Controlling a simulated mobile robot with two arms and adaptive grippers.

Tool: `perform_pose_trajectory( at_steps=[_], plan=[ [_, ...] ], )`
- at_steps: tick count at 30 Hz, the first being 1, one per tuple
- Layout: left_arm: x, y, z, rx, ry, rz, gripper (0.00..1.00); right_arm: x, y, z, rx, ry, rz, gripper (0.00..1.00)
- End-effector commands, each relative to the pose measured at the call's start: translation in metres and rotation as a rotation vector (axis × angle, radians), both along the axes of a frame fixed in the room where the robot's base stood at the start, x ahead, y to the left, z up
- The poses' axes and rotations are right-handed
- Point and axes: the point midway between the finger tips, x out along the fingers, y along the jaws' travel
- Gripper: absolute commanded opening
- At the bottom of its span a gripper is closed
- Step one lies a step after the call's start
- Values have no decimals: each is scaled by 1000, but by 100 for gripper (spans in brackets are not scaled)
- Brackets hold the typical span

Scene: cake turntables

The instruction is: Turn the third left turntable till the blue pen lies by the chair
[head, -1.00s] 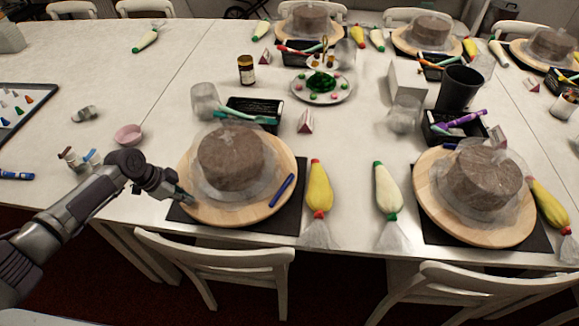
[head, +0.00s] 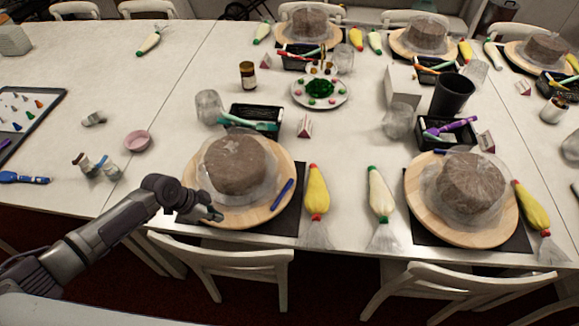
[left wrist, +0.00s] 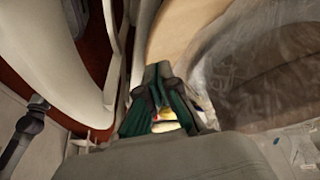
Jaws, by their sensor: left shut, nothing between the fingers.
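The turntable (head: 254,218) in front of my left arm is a round wooden board on a black mat, with a brown cake (head: 238,165) in clear wrap on it. The blue pen (head: 282,194) lies on the board's right side, near the rim. A white chair (head: 220,250) stands at the table edge just below this turntable. My left gripper (head: 215,214) is shut and empty at the board's near-left rim; I cannot tell if it touches. The left wrist view shows the closed fingers (left wrist: 165,98) beside the wooden board (left wrist: 180,30) and the chair (left wrist: 60,55). My right gripper is not in view.
Yellow (head: 317,190) and white (head: 380,195) piping bags lie right of the turntable. A second turntable (head: 425,220) with cake stands farther right. A black tray (head: 255,113) and a clear cup (head: 209,106) are behind. A pink bowl (head: 137,141) is at left.

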Motion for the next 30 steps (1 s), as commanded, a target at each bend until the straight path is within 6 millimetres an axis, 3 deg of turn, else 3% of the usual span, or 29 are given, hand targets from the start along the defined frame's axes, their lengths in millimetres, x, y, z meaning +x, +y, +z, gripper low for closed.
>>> perform_pose_trajectory(
  at_steps=[4,12,15,30],
  plan=[
    [4,-17,-1,-4,-1,-1,0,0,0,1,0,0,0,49],
    [23,-79,-1,-4,-1,-1,0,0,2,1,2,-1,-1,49],
    [27,-92,-2,-1,0,0,0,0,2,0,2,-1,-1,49],
    [28,-95,-3,1,0,1,0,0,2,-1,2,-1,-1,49]
  ],
)
